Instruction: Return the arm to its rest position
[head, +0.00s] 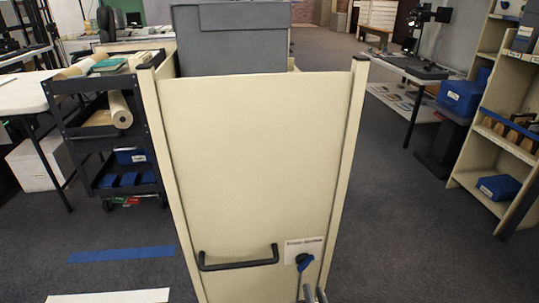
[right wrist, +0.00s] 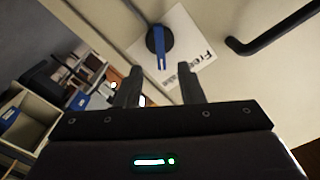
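My right gripper (head: 315,293) shows at the bottom edge of the head view, just below a blue rotary knob (head: 304,260) on a cream cabinet panel (head: 255,160). In the right wrist view my right gripper (right wrist: 160,80) has its two dark fingers apart with nothing between them. The blue knob (right wrist: 158,42) lies beyond the fingertips, apart from them, with its blue lever pointing down toward the gripper. A white label (right wrist: 190,45) is behind it. My left gripper is in neither view.
A black bar handle (head: 238,262) sticks out of the panel left of the knob. A grey box (head: 230,45) stands on top behind the panel. A dark cart (head: 105,130) is at left, a cream shelf (head: 475,165) at right. Carpet (head: 400,230) at right is clear.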

